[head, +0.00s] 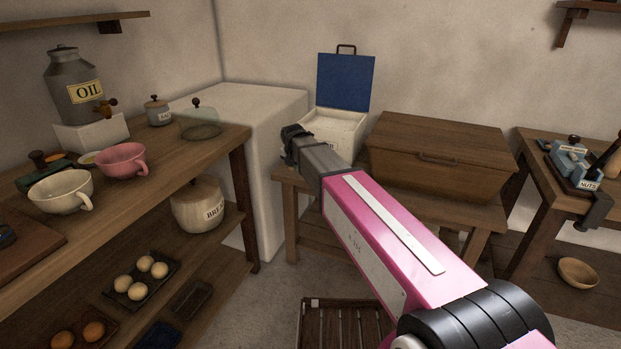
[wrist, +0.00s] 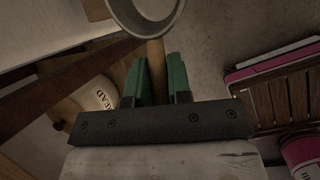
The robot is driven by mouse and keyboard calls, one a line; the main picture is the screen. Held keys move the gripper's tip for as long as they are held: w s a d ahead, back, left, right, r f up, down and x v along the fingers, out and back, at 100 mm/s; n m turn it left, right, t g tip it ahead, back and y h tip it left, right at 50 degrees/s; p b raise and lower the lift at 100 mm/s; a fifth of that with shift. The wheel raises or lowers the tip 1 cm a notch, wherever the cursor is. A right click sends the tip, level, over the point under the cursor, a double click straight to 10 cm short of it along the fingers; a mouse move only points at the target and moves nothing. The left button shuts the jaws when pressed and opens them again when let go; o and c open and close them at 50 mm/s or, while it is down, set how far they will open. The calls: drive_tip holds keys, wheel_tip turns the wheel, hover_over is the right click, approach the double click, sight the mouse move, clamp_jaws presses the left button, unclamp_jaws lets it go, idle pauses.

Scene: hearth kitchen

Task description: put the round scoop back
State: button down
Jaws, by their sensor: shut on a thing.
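The round scoop (wrist: 152,10) shows at the top of the wrist view, its pale round bowl cut off by the picture edge. My gripper (wrist: 160,66) has its green fingers on either side of the scoop's wooden handle (wrist: 157,84) and is shut on it. In the head view my arm reaches toward the back table, and its far end hides the fingers and the scoop. A white box (head: 335,132) with its blue lid (head: 345,82) raised stands on the back table, just beyond the arm's end.
A closed wooden chest (head: 440,152) stands right of the box. The left shelf unit (head: 190,157) bears cups, an oil can (head: 76,88) and a bread crock (head: 197,207). A slatted crate (head: 343,325) lies on the floor. A right table holds a blue nuts holder (head: 575,165).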

drive_tip(key=w+d+f, duration=0.3)
drive_tip(key=d+f, duration=0.2)
drive_tip(key=f, duration=0.3)
drive_tip(key=shift+w+d, duration=0.3)
drive_tip(key=shift+w, duration=0.05)
drive_tip(key=c, duration=1.1)
unclamp_jaws()
drive_tip(key=shift+f, duration=0.1)
drive_tip(key=shift+o, duration=0.2)
drive_tip(key=v, duration=1.2)
drive_tip(key=s+d+f+m+g, duration=0.2)
drive_tip(key=s+d+f+m, duration=0.6)
drive_tip(key=s+d+m, duration=0.4)
drive_tip(key=s+d+f+m+g, duration=0.3)
drive_tip(key=s+d+f+m, duration=0.6)
drive_tip(key=m, duration=1)
drive_tip(key=s+d, duration=0.3)
drive_tip(key=s, duration=0.1)
